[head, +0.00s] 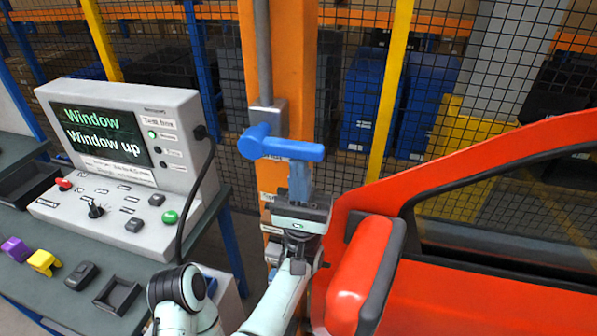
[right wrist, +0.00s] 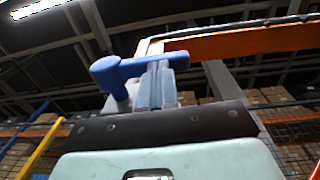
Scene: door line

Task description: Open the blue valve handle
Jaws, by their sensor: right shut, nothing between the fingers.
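The blue valve handle (head: 280,148) is mounted on the orange post and sticks out to the right, roughly level, in the head view. It also shows in the right wrist view (right wrist: 125,70). My right gripper (head: 299,168) is upright just below the handle's bar, its blue-grey fingers shut with nothing between them. The fingertips (right wrist: 156,68) look close to the handle or touching it; I cannot tell which. My left gripper is not in view.
A grey console (head: 125,145) with a screen reading "Window up" stands on the bench at left. A red car door (head: 480,240) with a red mirror (head: 362,268) is close on the right. The orange post (head: 300,60) and mesh fence stand behind.

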